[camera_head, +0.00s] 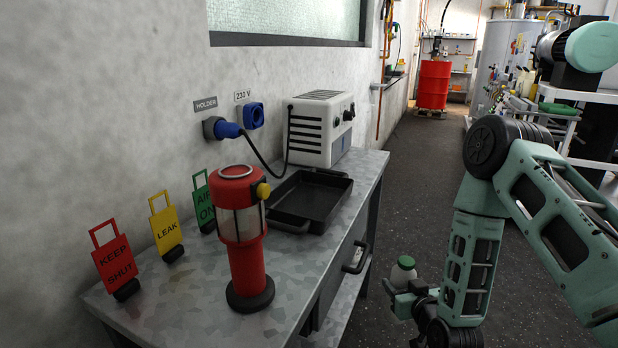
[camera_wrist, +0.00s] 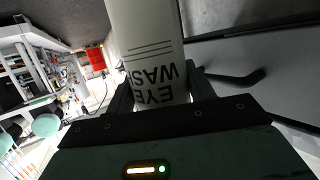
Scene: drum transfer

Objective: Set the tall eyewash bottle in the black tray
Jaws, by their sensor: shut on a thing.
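My gripper (camera_head: 404,288) is shut on the eyewash bottle (camera_head: 403,270), off the right side of the bench. In the head view only the bottle's pale green and white top shows above the gripper. In the wrist view the white bottle (camera_wrist: 148,55) with black "EYE WASH" lettering stands between the fingers (camera_wrist: 158,92). The black tray (camera_head: 313,203) lies on the bench in front of the grey-white box and looks empty. The bottle is apart from the tray, to its right and lower in the picture.
A red lantern (camera_head: 246,240) stands near the tray's left front. A white power unit (camera_head: 320,128) with a dark cable sits behind the tray. Red, yellow and green tag signs (camera_head: 166,228) line the wall. A drawer handle (camera_head: 357,257) juts from the bench side. The aisle floor is open.

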